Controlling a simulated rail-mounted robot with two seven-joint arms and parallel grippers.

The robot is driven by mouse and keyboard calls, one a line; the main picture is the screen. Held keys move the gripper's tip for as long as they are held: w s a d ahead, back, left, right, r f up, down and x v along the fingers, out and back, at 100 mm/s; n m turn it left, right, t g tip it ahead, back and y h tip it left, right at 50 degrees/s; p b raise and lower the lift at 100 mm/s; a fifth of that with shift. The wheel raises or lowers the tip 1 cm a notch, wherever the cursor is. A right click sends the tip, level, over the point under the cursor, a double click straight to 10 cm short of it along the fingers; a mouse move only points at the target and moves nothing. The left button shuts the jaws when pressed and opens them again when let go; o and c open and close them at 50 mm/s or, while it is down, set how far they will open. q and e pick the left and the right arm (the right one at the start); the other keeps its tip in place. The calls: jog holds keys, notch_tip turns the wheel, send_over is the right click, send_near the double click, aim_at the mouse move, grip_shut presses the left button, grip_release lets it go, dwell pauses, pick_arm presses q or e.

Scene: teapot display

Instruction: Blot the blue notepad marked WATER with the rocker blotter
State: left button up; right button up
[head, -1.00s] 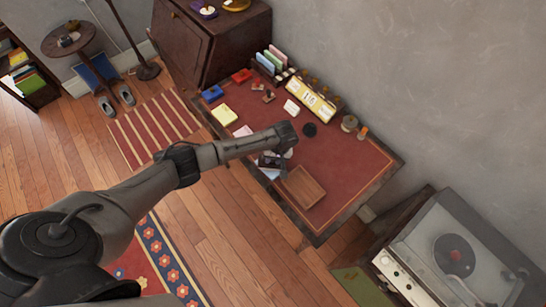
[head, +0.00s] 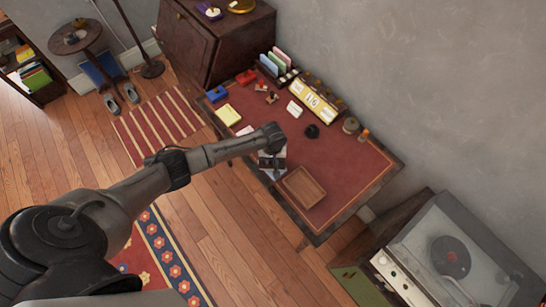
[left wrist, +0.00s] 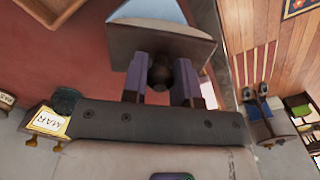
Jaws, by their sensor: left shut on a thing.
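My left gripper (left wrist: 160,82) is shut on the dark round knob of the rocker blotter (left wrist: 160,42), whose wide block with a pale lower edge extends beyond the fingers in the left wrist view. In the head view, the left gripper (head: 272,160) is over the front edge of the desk, and the wrist hides much of the blotter. A pale blue pad (head: 274,174), likely the blue notepad, shows partly beneath it; its marking cannot be read. I cannot tell whether blotter and pad touch. My right gripper is not in view.
A wooden tray (head: 303,187) lies just right of the left gripper on the red-topped desk (head: 345,165). A yellow pad (head: 228,114) lies to the left. A calendar (head: 313,101), a black round object (head: 312,131) and small items line the back. The desk's right part is clear.

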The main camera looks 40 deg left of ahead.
pick_arm(q)
jog(key=shift+s+a+f, duration=0.1)
jog(key=shift+f, duration=0.05)
jog(key=shift+s+a+t+h+p, duration=0.25)
jog(key=shift+t+h+p, duration=0.25)
jog(key=shift+h+p, duration=0.1)
jog(key=shift+s+a+t+h, duration=0.2)
jog(key=shift+t+h, duration=0.1)
jog(key=shift+h, duration=0.1)
jog(key=shift+w+d+r+p, duration=0.15)
jog(key=shift+r+p, duration=0.1)
jog(key=shift+p, duration=0.15)
jog(key=shift+w+d+g+y+p, duration=0.15)
jog(key=shift+w+g+y+p, duration=0.05)
jog(key=shift+g+y+p, duration=0.25)
jog(key=shift+w+d+f+g+y, duration=0.15)
jog(key=shift+d+g+y, duration=0.1)
jog(key=shift+y, duration=0.2)
